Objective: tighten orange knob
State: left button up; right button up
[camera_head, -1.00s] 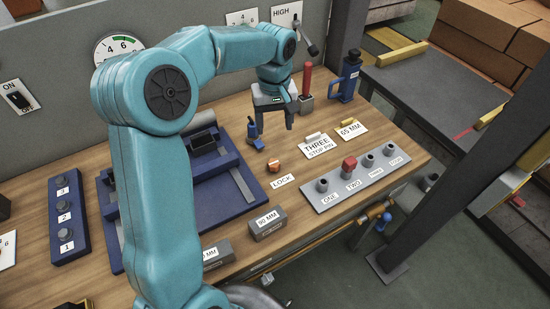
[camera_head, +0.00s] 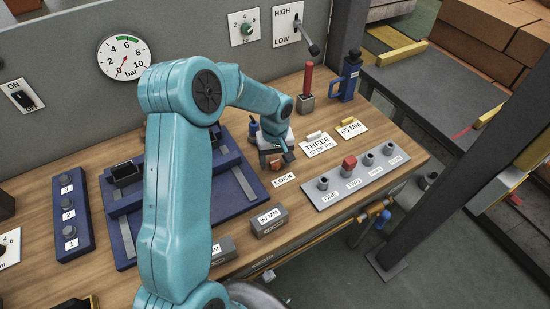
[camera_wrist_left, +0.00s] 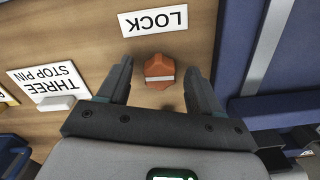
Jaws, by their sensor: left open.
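The orange knob (camera_wrist_left: 159,72) sits on the wooden bench beside the LOCK label (camera_wrist_left: 154,21). It has a pale bar across its top. In the left wrist view it lies between the two fingers of my left gripper (camera_wrist_left: 158,85), which is open, with a gap to each finger. In the head view my left gripper (camera_head: 277,160) is low over the bench at the knob (camera_head: 276,165), which is partly hidden by it. The LOCK label (camera_head: 283,180) lies just in front. My right gripper is not in view.
A blue fixture (camera_head: 120,222) stands left of the knob. A grey plate (camera_head: 330,199) with several pegs and a red cap (camera_head: 349,162) lies right. The THREE STOP PIN label (camera_head: 318,146) and a 90 MM block (camera_head: 268,221) are close by.

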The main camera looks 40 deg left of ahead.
pick_arm(q)
jog(key=shift+c, duration=0.4)
jog(key=c, duration=1)
